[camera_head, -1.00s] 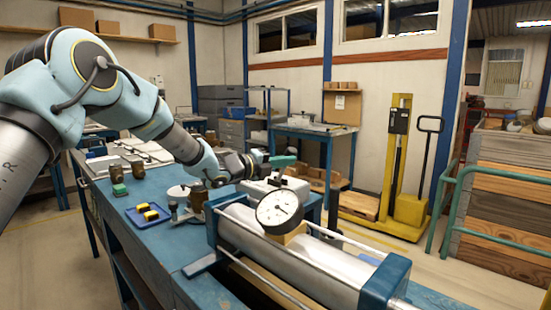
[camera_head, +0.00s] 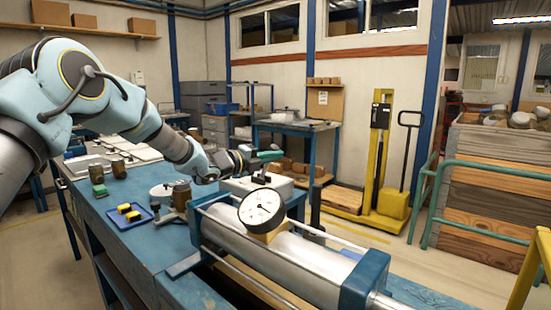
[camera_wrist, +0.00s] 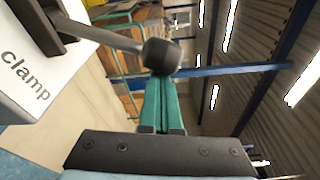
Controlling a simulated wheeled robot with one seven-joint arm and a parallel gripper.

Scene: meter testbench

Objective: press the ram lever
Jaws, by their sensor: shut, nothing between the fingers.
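A white box (camera_head: 240,187) stands on the blue bench behind the cylinder, below my gripper. In the wrist view the box (camera_wrist: 30,85) bears the word "clamp". A lever with a grey rod (camera_wrist: 105,36) and dark round knob (camera_wrist: 161,57) rises from it. My gripper (camera_head: 271,155) has teal fingers, shut and empty. In the wrist view the fingertips (camera_wrist: 163,80) appear right beside the knob; I cannot tell whether they touch. I see no label reading "ram". The lever's details are too small in the head view.
A large steel cylinder (camera_head: 300,262) with blue end blocks and a round dial gauge (camera_head: 262,209) lies in front of the box. A blue tray (camera_head: 119,223) with yellow-topped pieces and several brown cylinders are to the left. A yellow lifter (camera_head: 380,150) stands behind.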

